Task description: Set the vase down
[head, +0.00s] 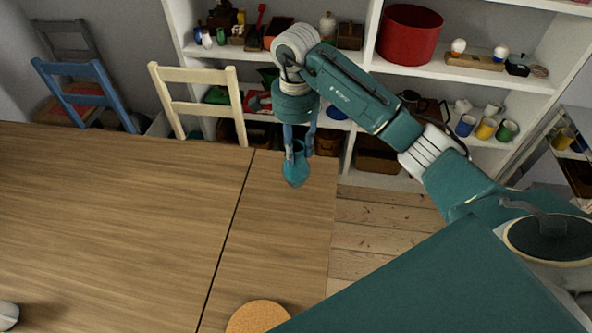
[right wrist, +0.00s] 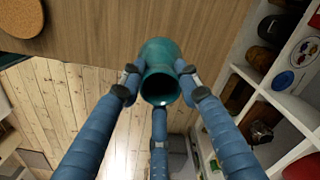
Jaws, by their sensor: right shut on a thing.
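A teal vase (head: 296,172) shows in the head view at the far right part of the wooden table (head: 130,205). My right gripper (head: 299,150) is shut on the vase near its upper part, coming from above. In the right wrist view, the blue fingers (right wrist: 160,88) close around the vase (right wrist: 158,58), with its dark opening facing the camera. The vase overlaps the table edge there. I cannot tell whether its base touches the tabletop. My left gripper is not in view.
A round cork mat (head: 258,317) lies at the table's near edge. A cream chair (head: 195,75) and a blue chair (head: 75,70) stand behind the table. White shelves (head: 465,72) with crockery and a red pot (head: 409,34) line the back. The tabletop's middle is clear.

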